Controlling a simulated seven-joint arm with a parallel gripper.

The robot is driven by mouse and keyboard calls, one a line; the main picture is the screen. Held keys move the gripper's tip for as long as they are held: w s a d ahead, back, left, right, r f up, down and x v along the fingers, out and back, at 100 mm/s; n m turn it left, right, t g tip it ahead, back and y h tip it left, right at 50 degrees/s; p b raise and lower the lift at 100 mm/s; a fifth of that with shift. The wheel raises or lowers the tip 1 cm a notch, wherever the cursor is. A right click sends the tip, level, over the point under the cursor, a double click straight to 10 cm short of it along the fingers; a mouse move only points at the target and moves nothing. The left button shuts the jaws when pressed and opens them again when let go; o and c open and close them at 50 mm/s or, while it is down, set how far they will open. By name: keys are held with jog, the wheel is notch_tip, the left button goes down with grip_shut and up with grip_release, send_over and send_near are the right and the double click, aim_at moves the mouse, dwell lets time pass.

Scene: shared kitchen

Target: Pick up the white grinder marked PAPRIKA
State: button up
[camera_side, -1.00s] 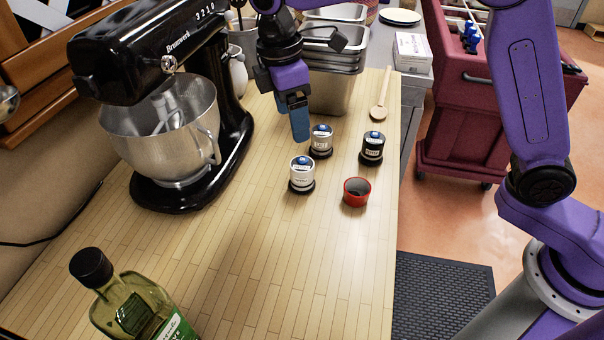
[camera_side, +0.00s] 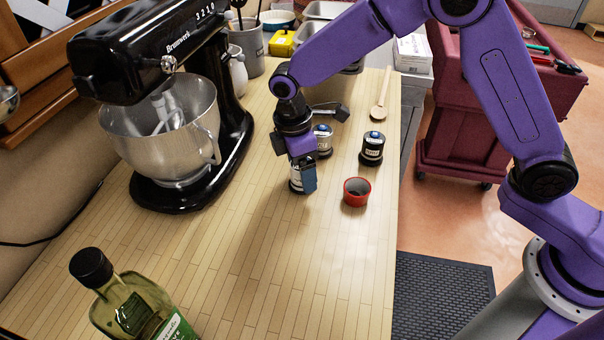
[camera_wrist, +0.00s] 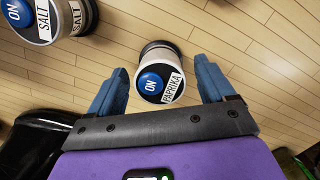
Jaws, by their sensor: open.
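The white grinder marked PAPRIKA (camera_wrist: 158,72) stands upright in the wrist view, with a blue ON button on top and a black base. My gripper (camera_wrist: 158,88) is open, with one blue finger on each side of this grinder. A gap shows between each finger and the grinder. In the side view my gripper (camera_side: 305,180) is down at the front-left grinder (camera_side: 295,182) and hides most of it.
A white grinder (camera_side: 323,140) stands just behind my gripper; one marked SALT (camera_wrist: 42,18) shows in the wrist view. The mixer (camera_side: 180,110) is at left.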

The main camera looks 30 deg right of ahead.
jog(key=shift+f, duration=0.85)
jog(key=c, duration=1.3)
jog(key=shift+c, duration=0.2)
jog(key=shift+r, duration=0.1)
